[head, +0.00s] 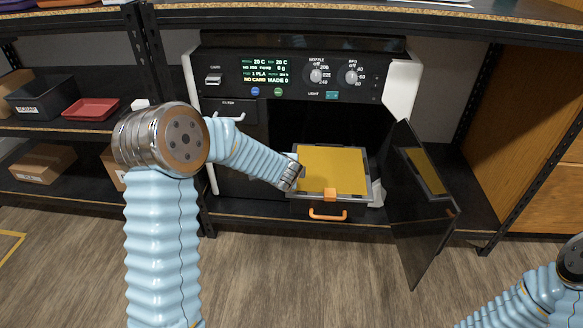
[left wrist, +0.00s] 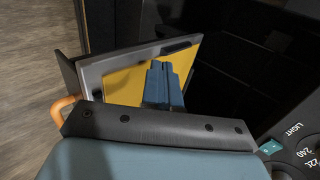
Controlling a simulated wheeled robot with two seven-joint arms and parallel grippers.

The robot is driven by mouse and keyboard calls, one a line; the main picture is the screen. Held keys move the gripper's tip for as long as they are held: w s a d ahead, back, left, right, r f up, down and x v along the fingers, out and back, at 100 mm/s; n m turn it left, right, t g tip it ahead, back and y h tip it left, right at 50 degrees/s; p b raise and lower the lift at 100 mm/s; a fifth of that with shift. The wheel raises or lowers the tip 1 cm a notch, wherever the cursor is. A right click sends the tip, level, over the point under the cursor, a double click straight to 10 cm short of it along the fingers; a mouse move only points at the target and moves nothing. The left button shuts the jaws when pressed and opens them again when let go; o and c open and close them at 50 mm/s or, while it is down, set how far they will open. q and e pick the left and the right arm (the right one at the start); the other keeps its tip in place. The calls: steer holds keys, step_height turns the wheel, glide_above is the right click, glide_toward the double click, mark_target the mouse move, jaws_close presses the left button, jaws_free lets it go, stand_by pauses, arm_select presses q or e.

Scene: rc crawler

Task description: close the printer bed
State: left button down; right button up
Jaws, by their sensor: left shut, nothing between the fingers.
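The printer bed (head: 333,168) is a yellow plate on a grey tray with an orange front tab (head: 330,195). It sticks out of the printer's (head: 255,130) dark opening. My left gripper reaches the bed's left edge in the head view, with its fingers hard to make out there. In the left wrist view the blue fingers (left wrist: 160,75) are together and empty, in front of the yellow bed (left wrist: 122,82). I cannot tell whether they touch it. My right arm shows at the lower right, but its gripper is out of view.
The printer's dark door (head: 420,210) stands open to the right of the bed. An orange handle (head: 328,216) is below the bed. A red tray (head: 91,109) and boxes sit on the left shelves. The floor in front is clear.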

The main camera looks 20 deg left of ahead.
arm_select(q)
steer(key=shift+w+a+f, duration=0.2)
steer(key=shift+w+f, duration=0.15)
steer(key=shift+w, duration=0.4)
steer(key=shift+w+a+f, duration=0.2)
steer(key=shift+w+f, duration=0.15)
steer(key=shift+w, duration=0.35)
arm_select(e)
steer(key=shift+a+r, duration=0.1)
steer(key=shift+r, duration=0.35)
arm_select(q)
steer(key=shift+w, duration=0.1)
